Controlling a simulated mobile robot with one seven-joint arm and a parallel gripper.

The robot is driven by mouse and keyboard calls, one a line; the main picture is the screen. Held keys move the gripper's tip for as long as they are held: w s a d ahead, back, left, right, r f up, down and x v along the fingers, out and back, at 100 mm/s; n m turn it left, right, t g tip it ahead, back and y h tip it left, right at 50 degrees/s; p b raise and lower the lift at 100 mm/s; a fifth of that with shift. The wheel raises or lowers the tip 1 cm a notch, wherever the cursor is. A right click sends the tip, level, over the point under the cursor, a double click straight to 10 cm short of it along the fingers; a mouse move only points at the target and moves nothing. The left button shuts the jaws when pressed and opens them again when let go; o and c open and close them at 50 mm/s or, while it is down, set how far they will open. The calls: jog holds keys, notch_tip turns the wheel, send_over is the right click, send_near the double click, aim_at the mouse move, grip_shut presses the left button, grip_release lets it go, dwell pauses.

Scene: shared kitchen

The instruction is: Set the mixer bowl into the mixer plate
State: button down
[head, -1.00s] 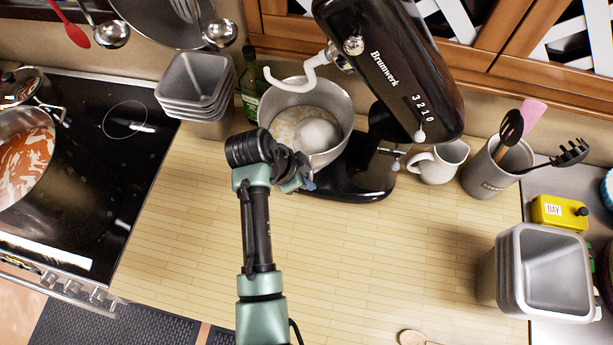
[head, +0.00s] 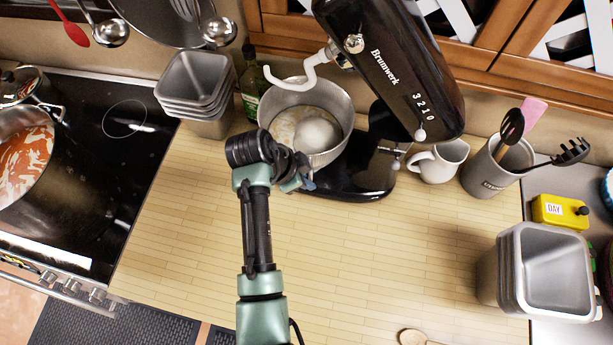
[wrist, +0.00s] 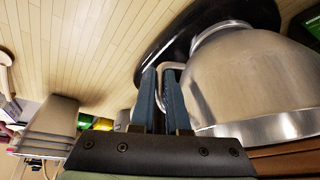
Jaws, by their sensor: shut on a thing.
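The steel mixer bowl (head: 343,104) holds pale dough and sits below the raised head of the black mixer (head: 395,65). The mixer plate (head: 352,180) is the black base under and in front of the bowl; in the wrist view the plate (wrist: 165,50) shows beside the bowl's foot. The bowl (wrist: 240,85) looks upright, its foot over the plate; I cannot tell whether it is seated or slightly above. My gripper (wrist: 165,75) is shut on the bowl's wire handle (wrist: 182,67). In the head view my gripper (head: 305,184) is partly hidden by my wrist.
A white dough hook (head: 290,80) hangs over the bowl. Stacked tins (head: 195,85) and a green bottle (head: 250,90) stand left of it. A white jug (head: 440,162) and utensil crock (head: 495,170) stand right of the mixer. The front counter (head: 400,260) is mostly clear.

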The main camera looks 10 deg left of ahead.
jog(key=shift+f+b, duration=0.35)
jog(key=shift+f, duration=0.05)
jog(key=c, duration=0.8)
grip_release()
jog(key=shift+c, duration=0.2)
jog(key=b+v, duration=0.1)
jog(key=v, duration=1.2)
jog(key=shift+b, duration=0.4)
jog(key=shift+s+a+f, duration=0.1)
jog(key=shift+f, duration=0.05)
